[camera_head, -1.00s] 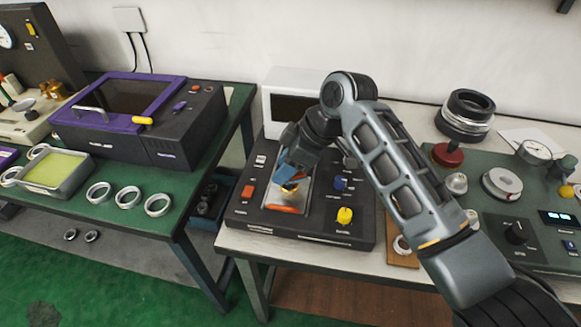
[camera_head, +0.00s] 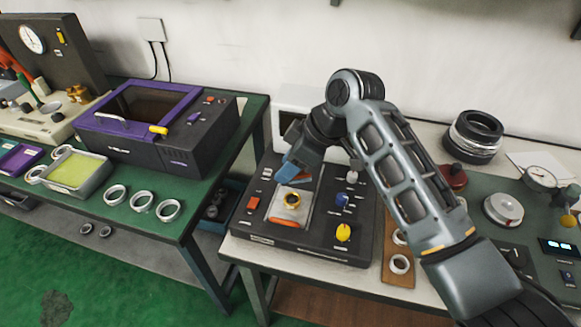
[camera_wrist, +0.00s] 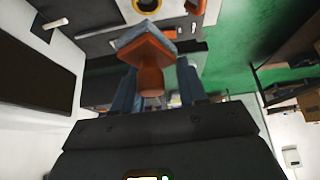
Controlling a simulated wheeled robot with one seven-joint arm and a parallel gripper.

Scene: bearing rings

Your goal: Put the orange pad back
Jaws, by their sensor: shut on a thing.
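My gripper (camera_head: 293,174) is shut on an orange pad with a grey face. The pad (camera_wrist: 151,68) shows between the blue fingers in the wrist view; only a little orange shows at the fingers in the head view. The gripper hangs over the back part of the black press unit (camera_head: 262,228), above its light metal plate (camera_head: 275,211). A dark ring with a yellow inside (camera_head: 292,200) lies on the plate, apart from the gripper. A second orange piece (camera_head: 284,222) lies at the plate's front edge.
The unit carries a red switch (camera_head: 253,203), a blue knob (camera_head: 342,200) and a yellow knob (camera_head: 343,232). A wooden strip with rings (camera_head: 398,281) lies at its right. A purple-lidded machine (camera_head: 160,127) stands on the left table.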

